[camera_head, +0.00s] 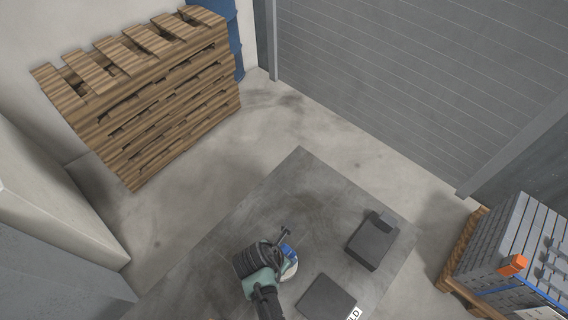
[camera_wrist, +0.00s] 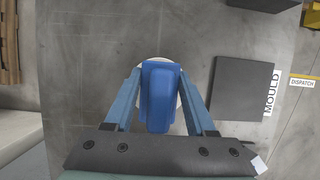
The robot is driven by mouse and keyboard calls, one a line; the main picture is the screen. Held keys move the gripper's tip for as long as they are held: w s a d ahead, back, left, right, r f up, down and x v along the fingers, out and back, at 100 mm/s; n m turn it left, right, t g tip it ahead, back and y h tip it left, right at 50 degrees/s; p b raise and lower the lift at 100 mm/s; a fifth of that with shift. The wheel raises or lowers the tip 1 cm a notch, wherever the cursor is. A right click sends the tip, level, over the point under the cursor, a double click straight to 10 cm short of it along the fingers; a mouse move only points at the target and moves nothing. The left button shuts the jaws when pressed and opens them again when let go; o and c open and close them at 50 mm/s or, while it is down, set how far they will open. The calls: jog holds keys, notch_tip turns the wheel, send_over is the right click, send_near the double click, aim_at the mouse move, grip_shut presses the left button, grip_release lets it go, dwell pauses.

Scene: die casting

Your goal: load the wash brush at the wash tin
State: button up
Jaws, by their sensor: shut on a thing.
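My gripper (camera_head: 285,256) is low over the grey table mat in the head view, seen from above. In the wrist view my gripper (camera_wrist: 160,78) has its two blue-grey fingers on either side of a blue block-like thing, which I take for the wash brush (camera_wrist: 160,98). It is shut on it. A round white thing, likely the wash tin (camera_wrist: 174,64), lies behind the brush. Only its rim shows around the blue; the head view shows part of it (camera_head: 291,272) beside the gripper. The brush's lower end is hidden, so I cannot tell whether it touches the tin.
A flat dark plate (camera_wrist: 245,88) labelled MOULD lies right of the tin, also in the head view (camera_head: 326,299). A dark box-like block (camera_head: 372,241) stands beyond it. A DISPATCH label (camera_wrist: 303,81) is farther right. Stacked pallets (camera_head: 150,90) and a loaded pallet (camera_head: 515,250) stand around.

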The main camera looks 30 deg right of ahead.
aim_at(286, 248)
jog(key=shift+f, duration=0.55)
dwell(1.7)
notch_tip(286, 248, up, 7)
jog(key=p, duration=0.7)
jog(key=shift+r, duration=0.1)
dwell(0.8)
